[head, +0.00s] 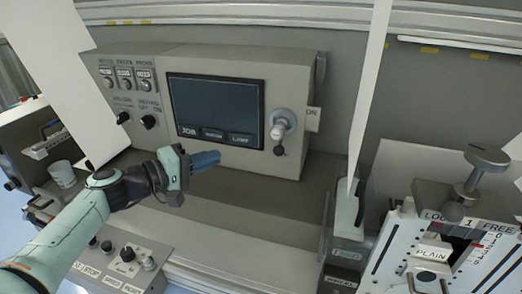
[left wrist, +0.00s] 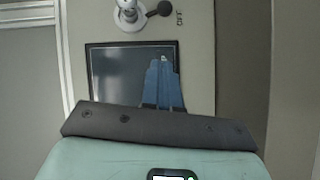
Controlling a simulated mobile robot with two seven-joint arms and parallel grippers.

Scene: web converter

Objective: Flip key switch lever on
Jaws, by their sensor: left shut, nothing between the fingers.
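The key switch (head: 281,124) is a pale round boss on the right part of the grey control box's face. Its short lever points down and ends in a dark knob (head: 279,150). My right gripper is out of view.
The dark screen (head: 215,105) fills the box's middle, with several knobs (head: 124,82) to its left. A white web sheet (head: 370,85) hangs right of the box. A slotted lever unit (head: 440,250) stands at lower right. The ledge (head: 255,195) below the box is clear.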

